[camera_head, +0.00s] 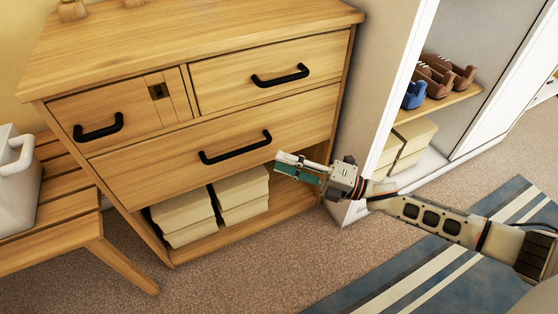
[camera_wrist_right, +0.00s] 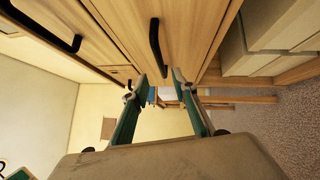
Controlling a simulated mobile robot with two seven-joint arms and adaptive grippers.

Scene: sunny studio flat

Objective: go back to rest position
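My right gripper (camera_head: 292,167) reaches in from the right in the head view, in front of the wooden dresser (camera_head: 190,150). It is near the right end of the wide drawer and above the open lower compartment. In the right wrist view its two green-sided fingers (camera_wrist_right: 159,78) stand apart with nothing held between them. A black drawer handle (camera_wrist_right: 156,48) shows beyond the fingertips. I cannot tell whether the gripper touches the dresser. My left gripper does not show in either view.
Cardboard boxes (camera_head: 182,217) sit in the dresser's lower compartment. A slatted wooden bench (camera_head: 75,245) with a white container (camera_head: 15,190) stands at the left. A white open cabinet (camera_head: 392,110) stands at the right. A striped rug (camera_head: 400,290) lies on the carpet in front.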

